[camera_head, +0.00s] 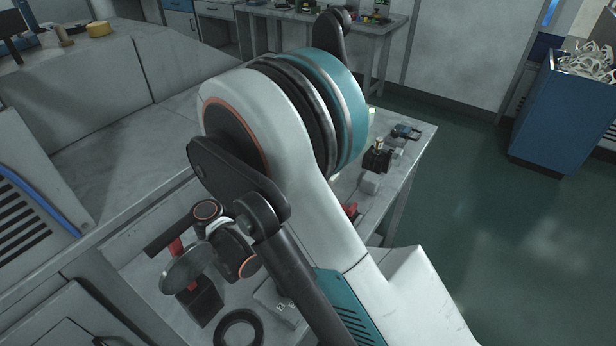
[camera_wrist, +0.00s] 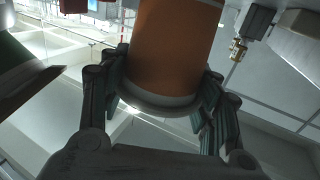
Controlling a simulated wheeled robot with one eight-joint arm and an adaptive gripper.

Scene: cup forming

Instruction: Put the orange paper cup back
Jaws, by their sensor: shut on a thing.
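The orange paper cup (camera_wrist: 172,45) fills the upper middle of the wrist view, with a pale rim at its lower end. My gripper (camera_wrist: 163,100) is shut on it, with one dark finger on each side near that rim. The cup's far end runs out of the top of the picture. In the head view my own arm covers the middle of the scene.
In the head view, a bench (camera_head: 413,156) behind my arm carries several small items, including a black block (camera_head: 377,160). A blue bin (camera_head: 560,115) with white scraps stands at the right. Open green floor (camera_head: 480,210) lies between them. A brass fitting (camera_wrist: 238,50) shows in the wrist view.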

